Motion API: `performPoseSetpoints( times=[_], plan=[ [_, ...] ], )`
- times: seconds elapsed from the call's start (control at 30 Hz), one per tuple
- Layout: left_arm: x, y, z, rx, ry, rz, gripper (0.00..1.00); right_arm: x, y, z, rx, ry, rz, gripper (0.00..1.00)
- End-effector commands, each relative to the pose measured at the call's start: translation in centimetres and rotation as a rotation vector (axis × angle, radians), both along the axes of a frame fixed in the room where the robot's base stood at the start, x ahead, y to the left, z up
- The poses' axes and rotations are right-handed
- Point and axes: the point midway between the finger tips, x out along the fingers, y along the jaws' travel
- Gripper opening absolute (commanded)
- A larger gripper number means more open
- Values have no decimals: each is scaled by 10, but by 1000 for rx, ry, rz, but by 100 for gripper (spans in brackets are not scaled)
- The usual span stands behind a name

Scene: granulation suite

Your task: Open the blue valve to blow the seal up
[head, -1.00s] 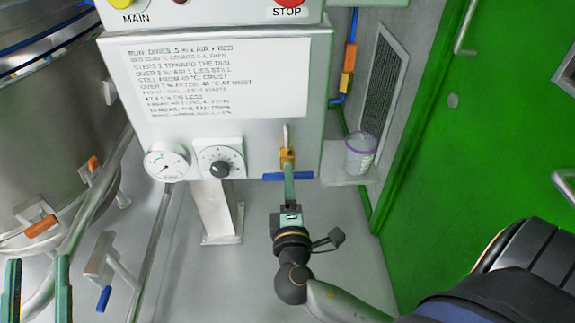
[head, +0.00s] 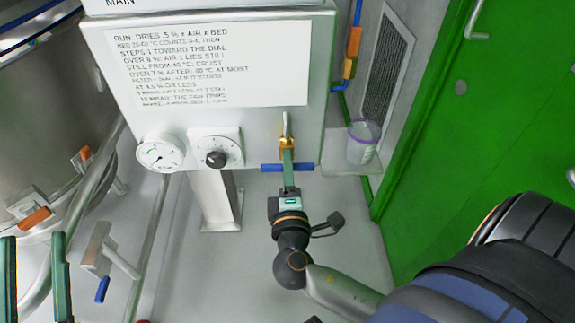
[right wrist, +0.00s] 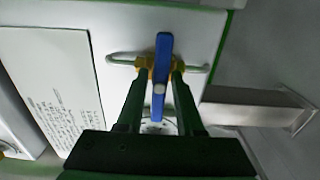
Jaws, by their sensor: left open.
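The blue valve handle (head: 302,168) lies level across the front of the brass valve body (head: 287,143), crosswise to its thin upright pipe. My right gripper (head: 288,160) reaches up to the middle of the handle and hides part of it. In the right wrist view the blue handle (right wrist: 163,55) runs between the two fingers of my right gripper (right wrist: 159,75), with gaps beside it, so the gripper looks open around it. My left gripper (head: 33,238) is open and empty at the lower left, away from the valve.
A panel with printed notes (head: 208,62), a gauge (head: 160,154) and a black-knobbed dial (head: 216,158) stands left of the valve. A cup (head: 362,142) stands on a shelf at right. Orange handles (head: 35,219) and another blue handle (head: 102,289) sit at left. A green door (head: 480,150) is at right.

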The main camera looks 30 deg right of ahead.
Motion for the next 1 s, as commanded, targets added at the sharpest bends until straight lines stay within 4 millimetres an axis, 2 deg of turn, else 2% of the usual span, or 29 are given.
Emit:
performPoseSetpoints(
  times=[0.03, 0.3, 0.8, 0.83, 1.0],
  plan=[
    [0, 0, 0, 0, 0, 0, 50, 0, 0, 0, 0, 0, 0, 29],
    [0, 0, 0, -2, 0, 1, 50, 0, 0, 0, 0, 0, 0, 0],
    [2, 1, 0, -7, 16, 6, 50, 0, 0, 1, -11, 8, 0, 0],
    [3, 1, -2, -8, 29, 8, 50, 0, 0, 1, -16, 10, 0, 0],
    [19, 5, -46, -6, 217, 40, 50, 0, 0, 2, -63, 39, -1, 0]
  ],
)
